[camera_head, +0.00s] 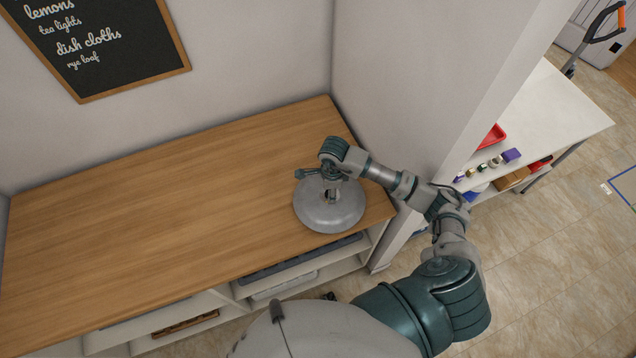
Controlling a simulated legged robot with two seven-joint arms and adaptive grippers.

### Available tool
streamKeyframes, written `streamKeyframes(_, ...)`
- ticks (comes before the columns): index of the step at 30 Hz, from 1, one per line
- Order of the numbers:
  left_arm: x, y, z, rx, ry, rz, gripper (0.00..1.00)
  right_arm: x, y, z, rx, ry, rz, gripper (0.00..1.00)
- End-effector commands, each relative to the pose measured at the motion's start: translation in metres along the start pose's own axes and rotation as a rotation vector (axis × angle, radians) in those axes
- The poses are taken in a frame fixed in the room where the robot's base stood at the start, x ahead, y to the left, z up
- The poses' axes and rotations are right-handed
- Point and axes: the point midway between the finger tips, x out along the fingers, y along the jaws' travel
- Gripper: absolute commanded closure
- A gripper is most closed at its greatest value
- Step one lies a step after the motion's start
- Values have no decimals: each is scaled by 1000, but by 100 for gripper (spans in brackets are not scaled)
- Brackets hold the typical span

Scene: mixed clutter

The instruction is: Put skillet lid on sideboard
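A round grey skillet lid (329,213) with a raised centre is at the right end of the wooden sideboard top (150,220). It looks level and rests on the top or is very close above it. My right gripper (329,190) is directly over the lid's centre, around or touching its knob. The knob is mostly hidden by the gripper, and I cannot tell whether the fingers are closed on it. My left gripper is not in view.
The sideboard top left of the lid is bare. A wall end (420,90) stands close behind my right arm. Under the top are open shelves with a grey tray (300,257). A white table (550,110) with a red tray (492,137) and small items stands at right.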

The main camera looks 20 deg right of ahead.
Motion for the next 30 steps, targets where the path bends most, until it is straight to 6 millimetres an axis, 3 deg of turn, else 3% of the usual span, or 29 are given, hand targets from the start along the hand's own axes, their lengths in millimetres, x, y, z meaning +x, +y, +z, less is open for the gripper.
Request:
streamKeyframes(3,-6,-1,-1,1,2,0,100,-1,-23,21,0,-3,-2,100)
streamKeyframes(9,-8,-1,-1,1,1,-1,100,2,-43,35,-1,-2,-3,100)
streamKeyframes(13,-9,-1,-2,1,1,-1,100,9,-45,36,-1,-1,-1,100)
streamKeyframes(20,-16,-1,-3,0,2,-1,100,37,-45,35,0,-1,0,100)
streamKeyframes(26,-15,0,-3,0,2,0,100,39,-46,35,-1,-1,-3,100)
streamKeyframes(27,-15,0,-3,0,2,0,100,40,-45,34,-1,0,-1,45)
streamKeyframes(29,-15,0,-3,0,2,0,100,40,-45,35,-1,0,-1,30)
streamKeyframes(30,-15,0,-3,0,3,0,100,40,-45,35,-1,0,-1,30)
